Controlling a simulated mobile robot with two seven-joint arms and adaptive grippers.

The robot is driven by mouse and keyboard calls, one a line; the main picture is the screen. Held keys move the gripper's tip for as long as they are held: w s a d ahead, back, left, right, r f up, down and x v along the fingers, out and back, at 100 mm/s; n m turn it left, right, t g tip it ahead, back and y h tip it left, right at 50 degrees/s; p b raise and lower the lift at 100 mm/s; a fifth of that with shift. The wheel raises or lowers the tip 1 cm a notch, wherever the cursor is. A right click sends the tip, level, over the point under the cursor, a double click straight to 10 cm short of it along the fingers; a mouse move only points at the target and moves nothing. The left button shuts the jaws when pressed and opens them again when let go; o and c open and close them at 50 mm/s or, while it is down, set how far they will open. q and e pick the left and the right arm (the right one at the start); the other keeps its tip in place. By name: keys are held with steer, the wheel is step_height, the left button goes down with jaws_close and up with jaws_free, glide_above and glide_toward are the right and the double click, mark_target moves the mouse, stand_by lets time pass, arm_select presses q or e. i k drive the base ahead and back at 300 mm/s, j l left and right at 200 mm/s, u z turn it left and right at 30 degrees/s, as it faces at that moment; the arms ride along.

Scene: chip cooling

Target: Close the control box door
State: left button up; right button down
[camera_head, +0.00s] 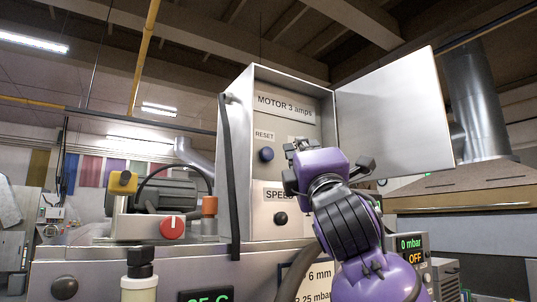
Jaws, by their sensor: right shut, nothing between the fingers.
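The control box (240,165) is a grey metal cabinet standing upright on the machine. Its door (395,115) is a flat pale panel that stands wide open, swung out to the right from the box's right edge. Inside, the panel (285,130) carries the label "MOTOR 3 amps", a RESET button and a SPEED knob. My right gripper (330,157), on a purple arm from below, is in front of the box's right side, near the hinge edge and lower left of the door. It is shut and empty, and it hides part of the panel. My left gripper is out of view.
A motor (165,192) with a yellow-and-black part and a red knob (172,227) stand left of the box. A black cable (229,180) runs down the box's left side. Digital displays (411,250) sit at the lower right. The space beneath the door looks partly open.

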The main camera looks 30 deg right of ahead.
mark_target(395, 115)
steer(key=k+j, duration=0.25)
steer(key=k, duration=0.2)
steer(key=k+j, duration=0.25)
steer(key=k, duration=0.25)
